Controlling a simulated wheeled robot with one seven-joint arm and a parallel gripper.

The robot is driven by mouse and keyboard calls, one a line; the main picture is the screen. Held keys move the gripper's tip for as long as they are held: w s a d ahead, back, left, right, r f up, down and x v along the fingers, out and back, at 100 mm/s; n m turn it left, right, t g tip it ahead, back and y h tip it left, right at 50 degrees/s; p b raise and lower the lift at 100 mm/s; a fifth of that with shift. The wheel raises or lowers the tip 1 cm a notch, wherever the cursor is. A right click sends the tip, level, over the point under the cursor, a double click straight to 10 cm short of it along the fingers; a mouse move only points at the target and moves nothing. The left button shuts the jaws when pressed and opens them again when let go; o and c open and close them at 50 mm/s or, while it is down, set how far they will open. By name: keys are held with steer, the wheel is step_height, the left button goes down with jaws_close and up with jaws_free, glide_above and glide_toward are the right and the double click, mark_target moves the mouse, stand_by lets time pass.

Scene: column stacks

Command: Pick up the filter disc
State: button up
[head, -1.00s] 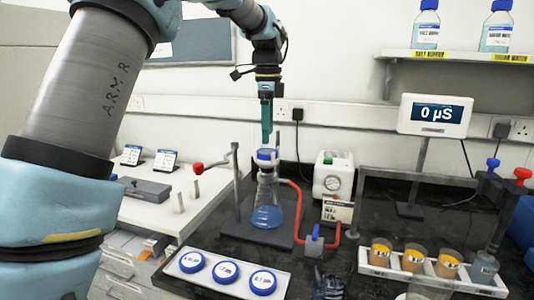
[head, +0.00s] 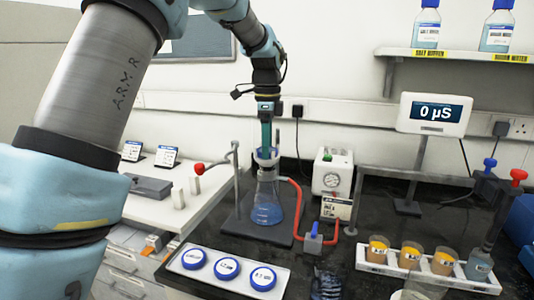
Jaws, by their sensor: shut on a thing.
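My gripper (head: 266,152) points straight down, with its tips down at the blue-rimmed funnel (head: 258,161) on top of the glass flask. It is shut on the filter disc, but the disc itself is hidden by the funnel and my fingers. The conical flask (head: 267,207) holds blue liquid and stands upright on a dark stand base (head: 246,232).
A clamp stand rod (head: 237,185) with a red knob is close left of the flask. A red hose (head: 298,195) runs at its right to a white pump (head: 331,175). A tray (head: 228,284) with three blue-rimmed dishes lies in front. Several cups stand at right.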

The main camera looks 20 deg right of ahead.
steer(key=c, duration=0.6)
steer(key=shift+r, duration=0.1)
step_height(320, 180, up, 10)
steer(key=shift+f+b, duration=0.1)
steer(key=shift+b, duration=1.05)
